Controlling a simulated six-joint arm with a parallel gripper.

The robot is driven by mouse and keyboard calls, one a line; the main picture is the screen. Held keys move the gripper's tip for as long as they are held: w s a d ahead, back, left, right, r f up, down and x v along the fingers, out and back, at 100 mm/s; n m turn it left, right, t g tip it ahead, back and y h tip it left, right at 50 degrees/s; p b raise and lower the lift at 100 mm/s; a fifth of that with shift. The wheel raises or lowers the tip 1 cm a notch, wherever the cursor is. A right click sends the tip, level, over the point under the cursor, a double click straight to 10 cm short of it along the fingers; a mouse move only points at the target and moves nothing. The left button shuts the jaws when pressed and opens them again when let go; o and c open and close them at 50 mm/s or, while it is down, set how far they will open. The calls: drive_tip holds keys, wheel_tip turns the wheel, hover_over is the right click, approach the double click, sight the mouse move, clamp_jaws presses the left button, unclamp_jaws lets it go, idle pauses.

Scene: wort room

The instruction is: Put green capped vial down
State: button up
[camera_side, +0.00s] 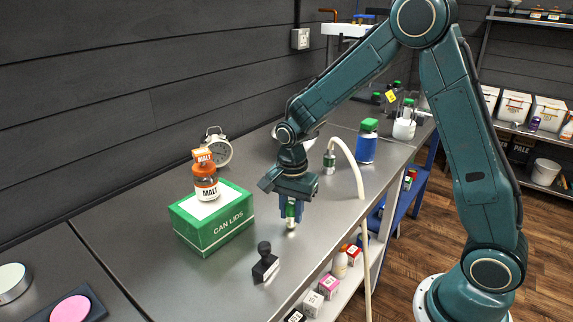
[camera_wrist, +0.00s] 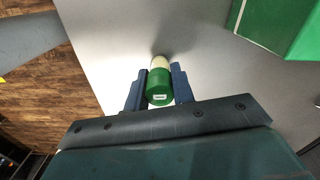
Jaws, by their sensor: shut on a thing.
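The green capped vial (camera_side: 291,212) is a small vial with a green cap and a pale lower end. My gripper (camera_side: 289,210) is shut on it and points down over the metal bench (camera_side: 335,225). The vial looks upright in the side view, its lower end close to the bench top; I cannot tell whether it touches. In the wrist view the vial (camera_wrist: 159,82) sits between the two blue fingers of my gripper (camera_wrist: 159,88), green cap toward the camera.
A green can lids box (camera_side: 212,220) with an orange-capped malt jar (camera_side: 205,176) on it stands left of my gripper. The bench's front edge is near.

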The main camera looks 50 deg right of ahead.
sight(292, 203)
drive_tip(key=shift+f, duration=0.2)
drive_tip(key=o, duration=1)
wheel_tip(292, 203, up, 12)
drive_tip(key=shift+r, duration=0.15)
idle(0.8)
